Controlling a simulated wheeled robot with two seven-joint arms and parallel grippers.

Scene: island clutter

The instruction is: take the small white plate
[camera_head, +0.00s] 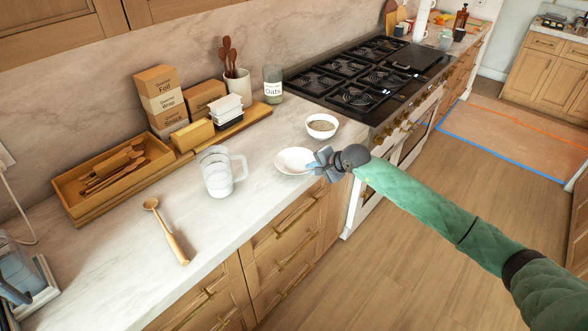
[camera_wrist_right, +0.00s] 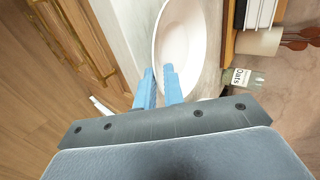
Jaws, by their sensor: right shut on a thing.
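The small white plate (camera_head: 292,160) is on the marble counter near its front edge, left of the stove. It looks round and shallow, and it fills the top middle of the right wrist view (camera_wrist_right: 182,30). My right gripper (camera_head: 314,161) reaches in from the right and is shut on the plate's near rim. In the right wrist view its two blue fingers (camera_wrist_right: 158,72) sit close together at the rim. The fingers hide a little of the rim. I cannot tell whether the plate is lifted off the counter. My left gripper is not in view.
A bowl of seasoning (camera_head: 321,126) stands just behind the plate. A glass mug (camera_head: 217,175) stands to its left, with a wooden spoon (camera_head: 165,230) farther left. The oats jar (camera_head: 273,85) and the stove (camera_head: 365,78) are behind. Open floor lies right of the counter.

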